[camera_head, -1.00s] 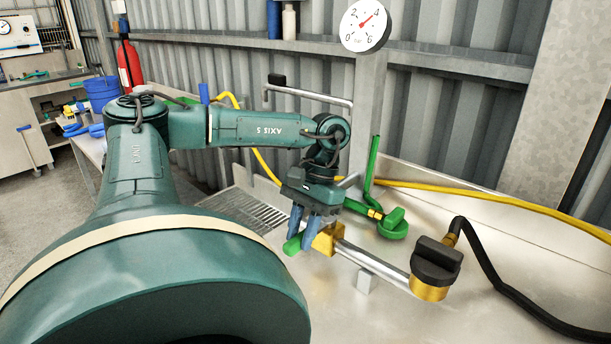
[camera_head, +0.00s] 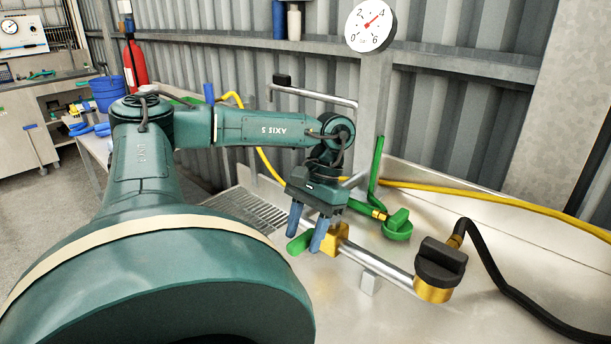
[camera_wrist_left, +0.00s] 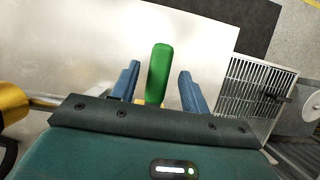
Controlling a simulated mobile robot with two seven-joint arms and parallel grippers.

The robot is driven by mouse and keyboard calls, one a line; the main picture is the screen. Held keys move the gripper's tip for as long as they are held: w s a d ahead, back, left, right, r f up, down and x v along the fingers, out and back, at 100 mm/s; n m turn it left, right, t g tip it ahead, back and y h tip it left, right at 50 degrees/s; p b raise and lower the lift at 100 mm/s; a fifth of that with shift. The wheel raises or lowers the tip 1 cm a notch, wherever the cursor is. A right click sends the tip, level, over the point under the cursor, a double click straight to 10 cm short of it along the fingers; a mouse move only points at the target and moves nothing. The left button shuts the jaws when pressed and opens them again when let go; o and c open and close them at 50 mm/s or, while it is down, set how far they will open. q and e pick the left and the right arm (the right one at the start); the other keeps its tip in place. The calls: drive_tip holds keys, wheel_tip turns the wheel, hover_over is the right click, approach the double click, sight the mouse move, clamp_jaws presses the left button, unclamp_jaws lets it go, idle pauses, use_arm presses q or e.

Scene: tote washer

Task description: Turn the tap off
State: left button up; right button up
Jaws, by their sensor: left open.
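The tap is a brass valve body (camera_head: 337,241) on a steel pipe (camera_head: 378,264), with a green lever handle (camera_head: 299,243). The handle points away to the left of the body, roughly across the pipe's line. My left gripper (camera_head: 304,241) is at the handle, its blue fingers spread. In the left wrist view, the green handle (camera_wrist_left: 159,73) stands between the two open fingers (camera_wrist_left: 160,76), with a gap on each side. The brass body is mostly hidden behind the gripper there. My right gripper is in neither view.
A brass fitting with a black knob (camera_head: 438,268) and black hose sits at the pipe's right end. Another green valve knob (camera_head: 397,224) and a yellow hose (camera_head: 480,193) lie behind. A pressure gauge (camera_head: 370,25) stands above. A drain grate (camera_wrist_left: 255,90) is beside the gripper.

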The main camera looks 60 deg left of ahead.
sight(312, 230)
use_arm(q)
drive_tip(key=shift+v, duration=1.15)
drive_tip(key=p+v, duration=0.2)
drive_tip(key=p, duration=0.1)
drive_tip(key=shift+r, duration=0.15)
drive_tip(key=r+p, duration=0.1)
drive_tip(key=p, duration=0.1)
drive_tip(key=shift+w+r+p, duration=0.2)
drive_tip(key=shift+p, duration=0.2)
drive_tip(key=p+v, duration=0.5)
drive_tip(key=v, duration=0.2)
drive_tip(key=shift+w+a, duration=0.15)
drive_tip(key=shift+w, duration=0.05)
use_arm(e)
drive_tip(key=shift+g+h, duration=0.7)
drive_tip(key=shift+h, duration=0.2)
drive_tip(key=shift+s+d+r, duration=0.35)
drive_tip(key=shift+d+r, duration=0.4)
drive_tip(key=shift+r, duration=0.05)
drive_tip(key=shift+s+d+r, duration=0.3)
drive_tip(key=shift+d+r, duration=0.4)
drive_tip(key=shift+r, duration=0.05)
